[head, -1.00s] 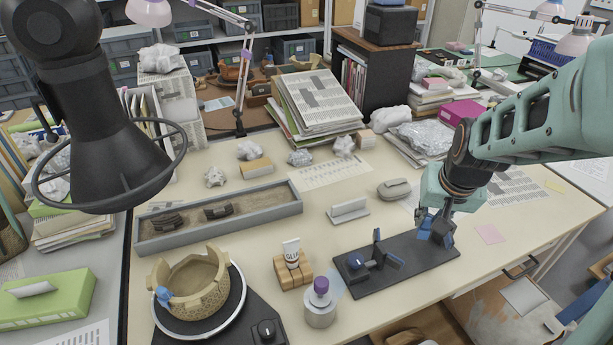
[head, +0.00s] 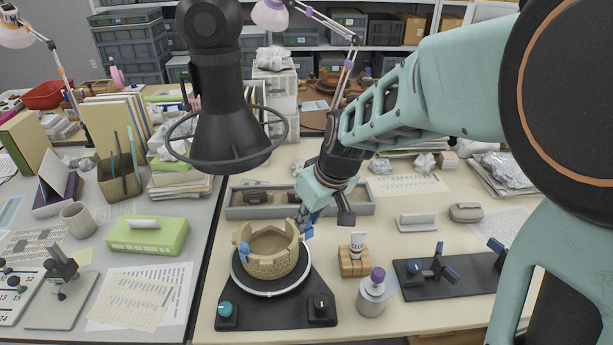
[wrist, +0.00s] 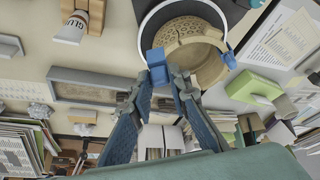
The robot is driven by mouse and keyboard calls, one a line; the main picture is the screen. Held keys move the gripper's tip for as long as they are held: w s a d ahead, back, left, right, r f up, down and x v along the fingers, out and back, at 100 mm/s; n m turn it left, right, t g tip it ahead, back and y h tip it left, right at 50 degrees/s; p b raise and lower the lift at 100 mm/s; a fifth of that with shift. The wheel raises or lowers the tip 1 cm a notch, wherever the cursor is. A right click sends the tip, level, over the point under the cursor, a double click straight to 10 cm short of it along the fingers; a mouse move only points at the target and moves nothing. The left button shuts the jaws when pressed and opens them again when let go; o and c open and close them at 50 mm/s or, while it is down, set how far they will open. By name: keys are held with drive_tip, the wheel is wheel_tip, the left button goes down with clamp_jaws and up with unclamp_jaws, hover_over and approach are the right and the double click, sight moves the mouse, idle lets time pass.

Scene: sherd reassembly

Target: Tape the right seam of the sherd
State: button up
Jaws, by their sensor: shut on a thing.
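The tan, patterned bowl (head: 272,262) with a broken, uneven rim stands on a round white-edged turntable (head: 262,294). A blue tape piece (head: 244,254) sits on its left side; it also shows in the wrist view (wrist: 229,60). My gripper (head: 310,218) is at the bowl's back right rim, shut on another blue tape piece (wrist: 155,60). In the wrist view the held piece overlaps the bowl's outer edge; I cannot tell whether it touches. The sherd's right seam is not clear to see. The black tape stand (head: 455,278) is at the right with blue pieces on it.
A glue tube (head: 357,242) in a wooden block and a purple-capped jar (head: 373,290) stand right of the turntable. A grey tray (head: 240,212) with dark sherds lies behind the bowl. A black lamp-like head with a ring (head: 228,130) hangs above left.

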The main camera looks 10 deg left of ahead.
drive_tip(key=s+a+f+n+b, duration=0.1)
drive_tip(key=a+f+b, duration=0.2)
drive_tip(key=a+f, duration=0.1)
drive_tip(key=shift+s+a+n+y, duration=0.15)
drive_tip(key=shift+s+n+y, duration=0.05)
drive_tip(key=shift+n+y, duration=0.1)
idle(0.5)
drive_tip(key=shift+b, duration=0.45)
idle(0.8)
drive_tip(key=shift+f+b, duration=1.5)
drive_tip(key=shift+b, duration=0.1)
idle(1.6)
drive_tip(key=o, duration=0.8)
drive_tip(key=shift+r, duration=0.1)
